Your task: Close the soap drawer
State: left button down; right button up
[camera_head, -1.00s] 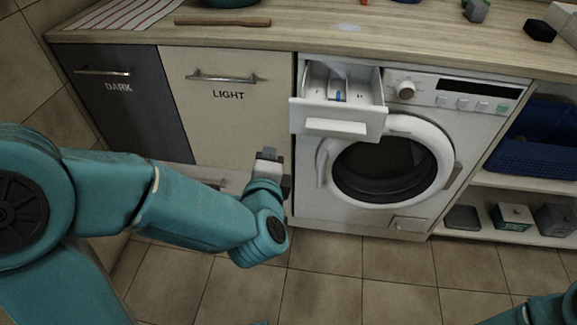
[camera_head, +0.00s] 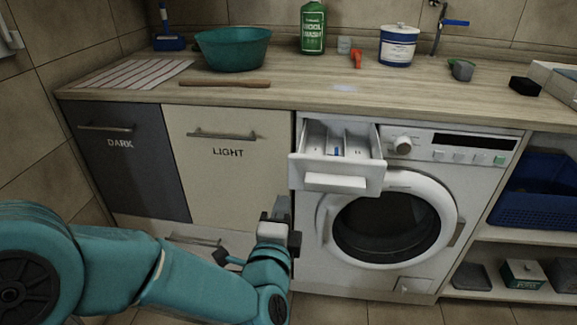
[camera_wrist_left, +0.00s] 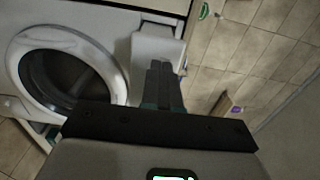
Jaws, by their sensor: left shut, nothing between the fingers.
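The soap drawer (camera_head: 335,183) is pulled out at the top left of the white washing machine (camera_head: 310,250). Its compartments show from above, with a small blue mark inside. My left gripper (camera_head: 281,207) is below and to the left of the drawer front, apart from it, in front of the cabinet edge. It is shut and empty. In the left wrist view the shut fingers (camera_wrist_left: 160,75) point toward a white block-like part (camera_wrist_left: 157,48), likely the drawer, beside the round washer door (camera_wrist_left: 65,75). My right gripper is not in view.
Cabinets marked DARK (camera_head: 120,165) and LIGHT (camera_head: 225,185) stand left. Shelves with a blue basket (camera_head: 535,205) stand right.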

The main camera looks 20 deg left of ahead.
aim_at(291, 174)
pick_arm(q)
jog(key=p+x, duration=0.4)
jog(key=x, duration=0.3)
jog(key=shift+f, duration=0.15)
jog(key=shift+w+a, duration=0.2)
jog(key=shift+w, duration=0.45)
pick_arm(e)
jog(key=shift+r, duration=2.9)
